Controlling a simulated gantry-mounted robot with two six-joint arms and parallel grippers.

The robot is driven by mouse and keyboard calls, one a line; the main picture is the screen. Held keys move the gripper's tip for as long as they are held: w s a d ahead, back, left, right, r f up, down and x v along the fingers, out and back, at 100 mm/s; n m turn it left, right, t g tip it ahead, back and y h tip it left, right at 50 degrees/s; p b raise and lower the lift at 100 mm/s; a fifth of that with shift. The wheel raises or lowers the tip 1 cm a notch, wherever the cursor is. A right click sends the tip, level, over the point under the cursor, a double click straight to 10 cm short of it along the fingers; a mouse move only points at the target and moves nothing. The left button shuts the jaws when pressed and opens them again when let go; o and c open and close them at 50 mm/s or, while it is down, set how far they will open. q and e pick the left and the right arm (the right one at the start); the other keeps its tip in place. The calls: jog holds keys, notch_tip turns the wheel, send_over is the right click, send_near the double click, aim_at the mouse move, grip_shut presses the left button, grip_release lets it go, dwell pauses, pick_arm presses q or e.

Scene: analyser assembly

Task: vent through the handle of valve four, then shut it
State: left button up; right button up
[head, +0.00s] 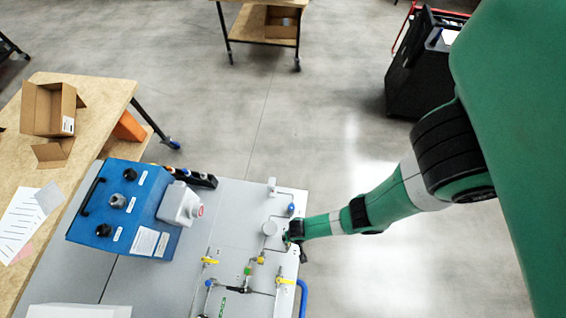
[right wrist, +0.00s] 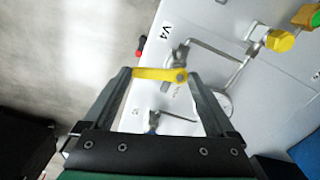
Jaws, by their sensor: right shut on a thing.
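The valve four handle (right wrist: 158,74) is a yellow lever on a grey metal fitting, next to the "V4" label (right wrist: 166,30) in the right wrist view. My right gripper (right wrist: 160,76) has one finger at each end of the lever and is shut on it. The lever lies crosswise between the fingers. In the head view my right gripper (head: 292,238) is at the right edge of the light grey valve panel (head: 238,198) and hides this handle. My left gripper is not in view.
Two other yellow handles (head: 209,261) (head: 284,281) and thin tubing lie on the panel nearby. A blue control box (head: 124,208) and a white container (head: 181,205) stand to the left. A wooden table with a cardboard box (head: 45,108) is beyond. Floor right of the panel is clear.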

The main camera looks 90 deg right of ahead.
jog(key=shift+a+m, duration=0.2)
jog(key=shift+m, duration=0.6)
jog(key=shift+a+m, duration=0.15)
jog(key=shift+m, duration=0.65)
jog(key=o, duration=1)
jog(key=shift+o, duration=0.2)
